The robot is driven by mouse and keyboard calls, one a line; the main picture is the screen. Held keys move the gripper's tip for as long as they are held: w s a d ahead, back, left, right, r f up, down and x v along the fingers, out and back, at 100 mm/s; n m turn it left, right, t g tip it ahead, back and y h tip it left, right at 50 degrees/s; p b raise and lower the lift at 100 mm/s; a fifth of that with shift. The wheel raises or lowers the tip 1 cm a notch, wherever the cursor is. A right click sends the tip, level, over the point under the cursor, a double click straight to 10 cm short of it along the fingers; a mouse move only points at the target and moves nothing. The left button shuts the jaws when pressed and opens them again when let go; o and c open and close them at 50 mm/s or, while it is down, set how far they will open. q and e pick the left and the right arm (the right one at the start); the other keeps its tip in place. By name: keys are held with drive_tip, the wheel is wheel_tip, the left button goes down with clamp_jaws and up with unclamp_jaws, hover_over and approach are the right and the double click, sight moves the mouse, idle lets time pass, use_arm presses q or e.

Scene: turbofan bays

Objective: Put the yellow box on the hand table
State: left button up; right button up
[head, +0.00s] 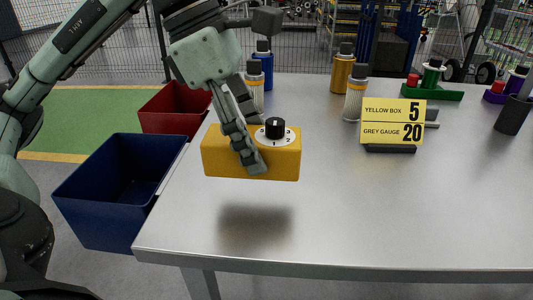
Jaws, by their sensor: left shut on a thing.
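The yellow box (223,158) has a black knob on a white dial marked with numbers. My left gripper (257,165) is shut on it, with a finger across its front face. The box is held above the metal hand table (360,215), and its shadow lies on the tabletop below and in front of it. The far side of the grip is partly hidden by the box. My right gripper is not in view.
A sign (393,122) reads yellow box 5, grey gauge 20. Several bottles stand at the back, including a white one (355,98). A dark cup (512,114) is at right. Blue (110,190) and red (170,108) bins adjoin the left edge. The front tabletop is clear.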

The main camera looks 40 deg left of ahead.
use_arm(q)
drive_tip(key=shift+w+d+f, duration=0.15)
drive_tip(key=shift+w+f, duration=0.1)
drive_tip(key=shift+w, duration=0.25)
drive_tip(key=shift+w+d+f, duration=0.15)
drive_tip(key=shift+w+f, duration=0.1)
drive_tip(key=shift+w, duration=0.2)
drive_tip(key=shift+w+f, duration=0.1)
drive_tip(key=shift+f, duration=0.25)
wheel_tip(320, 180, down, 3)
drive_tip(key=shift+f+b, duration=0.2)
drive_tip(key=shift+b, duration=0.2)
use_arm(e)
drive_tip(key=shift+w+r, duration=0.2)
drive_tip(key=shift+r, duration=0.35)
use_arm(q)
drive_tip(key=shift+f, duration=0.1)
drive_tip(key=shift+f, duration=0.1)
drive_tip(key=o, duration=1.4)
drive_tip(key=shift+o, duration=0.2)
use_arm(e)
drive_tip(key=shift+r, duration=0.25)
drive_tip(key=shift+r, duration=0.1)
